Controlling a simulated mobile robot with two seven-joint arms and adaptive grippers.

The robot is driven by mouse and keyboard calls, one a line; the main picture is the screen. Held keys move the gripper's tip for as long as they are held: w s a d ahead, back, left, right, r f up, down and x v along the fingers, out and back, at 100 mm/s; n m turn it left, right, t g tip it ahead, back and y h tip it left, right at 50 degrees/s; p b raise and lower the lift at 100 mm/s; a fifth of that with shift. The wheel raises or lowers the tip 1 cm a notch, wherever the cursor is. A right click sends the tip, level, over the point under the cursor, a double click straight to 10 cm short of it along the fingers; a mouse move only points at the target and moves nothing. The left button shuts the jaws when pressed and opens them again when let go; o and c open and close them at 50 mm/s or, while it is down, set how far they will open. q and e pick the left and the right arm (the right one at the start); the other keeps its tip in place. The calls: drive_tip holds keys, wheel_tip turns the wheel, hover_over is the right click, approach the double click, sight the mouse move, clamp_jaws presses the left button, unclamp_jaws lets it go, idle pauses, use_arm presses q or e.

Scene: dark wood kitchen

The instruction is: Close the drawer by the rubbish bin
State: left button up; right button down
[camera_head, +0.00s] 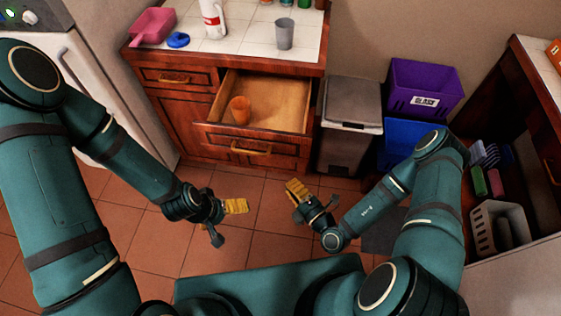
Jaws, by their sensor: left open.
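The drawer (252,138) beside the rubbish bin (351,112) is pulled out of the dark wood cabinet. An orange cup (240,110) stands inside it, towards the left. The drawer front has a brass handle (250,149). My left gripper (228,220) is open and empty, in front of the drawer and apart from it. My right gripper (308,193) is also in front, to the right of the handle, apart from the drawer and holding nothing visible. Its yellow finger pads show, but the gap between its fingers is unclear.
The counter above holds a pink dustpan (153,26), a white bottle (213,18) and a grey cup (285,33). Purple (421,86) and blue (405,135) crates stand right of the bin. A white fridge (75,80) is at left. Tiled floor before the drawer is clear.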

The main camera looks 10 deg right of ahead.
approach(272, 146)
drive_tip(key=w+a, duration=0.1)
drive_tip(key=a, duration=0.4)
drive_tip(key=w, duration=0.2)
drive_tip(key=w+d+b, duration=0.1)
drive_tip(key=w, duration=0.1)
drive_tip(key=shift+w+d, duration=0.2)
drive_tip(key=shift+w, duration=0.15)
drive_tip(key=shift+d, duration=0.1)
